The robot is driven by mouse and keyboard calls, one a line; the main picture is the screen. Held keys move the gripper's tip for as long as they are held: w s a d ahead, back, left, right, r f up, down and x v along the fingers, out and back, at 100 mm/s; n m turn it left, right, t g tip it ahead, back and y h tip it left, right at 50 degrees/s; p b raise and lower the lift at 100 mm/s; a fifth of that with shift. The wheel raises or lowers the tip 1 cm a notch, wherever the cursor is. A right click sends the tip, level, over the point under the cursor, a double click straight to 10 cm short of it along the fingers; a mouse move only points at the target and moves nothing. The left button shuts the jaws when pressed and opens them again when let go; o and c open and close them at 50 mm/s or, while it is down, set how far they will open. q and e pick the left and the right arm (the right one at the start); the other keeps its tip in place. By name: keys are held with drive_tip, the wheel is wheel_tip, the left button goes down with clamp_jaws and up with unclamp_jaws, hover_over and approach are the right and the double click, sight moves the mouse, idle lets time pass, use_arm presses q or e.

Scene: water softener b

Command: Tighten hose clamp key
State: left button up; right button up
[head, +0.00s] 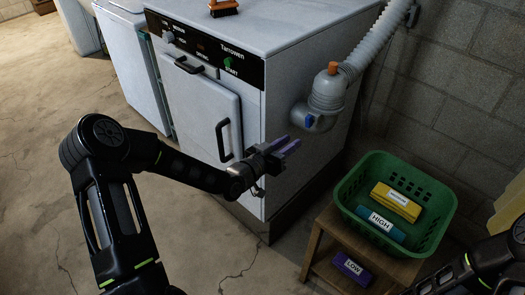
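A blue clamp key (309,122) sits on the grey end of the hose fitting (326,98), on the right side of the white washer-like machine (205,105). An orange cap tops the fitting, and a ribbed grey hose (375,45) rises from it to the upper right. My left gripper (289,146) reaches in from the left in front of the machine's front right edge. Its two purple fingers point right and show a narrow gap with nothing between them. It is just below and left of the key, apart from it in the picture. My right gripper is out of view.
A green basket (350,198) with a yellow box (396,202) and a teal "HIGH" box (381,222) stands on a wooden stand at right. A purple "LOW" box (352,267) is on its lower shelf. A brush (224,10) lies on the machine. A block wall stands behind.

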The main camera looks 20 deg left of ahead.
use_arm(q)
drive_tip(key=shift+a+r+m+t, duration=0.2)
drive_tip(key=shift+r+m+t, duration=0.35)
drive_tip(key=shift+r, duration=0.65)
drive_tip(key=shift+w+d, duration=0.1)
